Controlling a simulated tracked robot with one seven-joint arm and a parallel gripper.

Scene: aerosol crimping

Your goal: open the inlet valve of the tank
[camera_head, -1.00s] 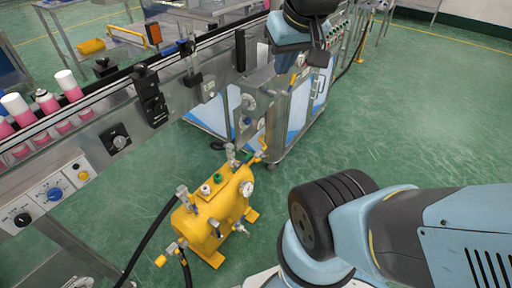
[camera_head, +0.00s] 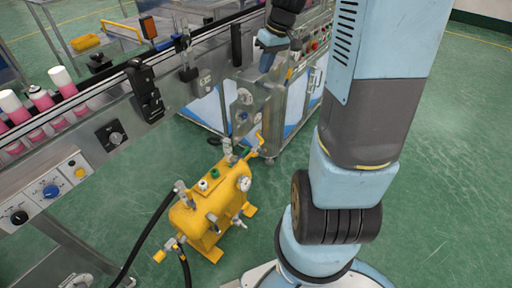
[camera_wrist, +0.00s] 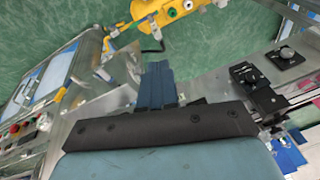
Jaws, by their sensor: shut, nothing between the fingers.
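The yellow tank (camera_head: 207,213) stands on the green floor in the head view, with a gauge, fittings and hoses on it. One yellow valve handle (camera_head: 160,257) is at its lower left, by a hose. Another yellow handle (camera_head: 260,142) is at its upper right, by the machine. I cannot tell for sure which is the inlet valve. The tank shows partly at the top of the wrist view (camera_wrist: 184,9), with a yellow handle (camera_wrist: 113,29) left of it. My gripper (camera_wrist: 158,68) is shut and empty, apart from the tank and handles. Its fingertips are unclear in the head view.
A conveyor (camera_head: 75,128) with pink, white-capped cans runs along the left, above the tank's level. A steel machine cabinet (camera_head: 292,108) stands behind the tank. Black hoses (camera_head: 150,231) hang at the tank's left. Open green floor lies to the right.

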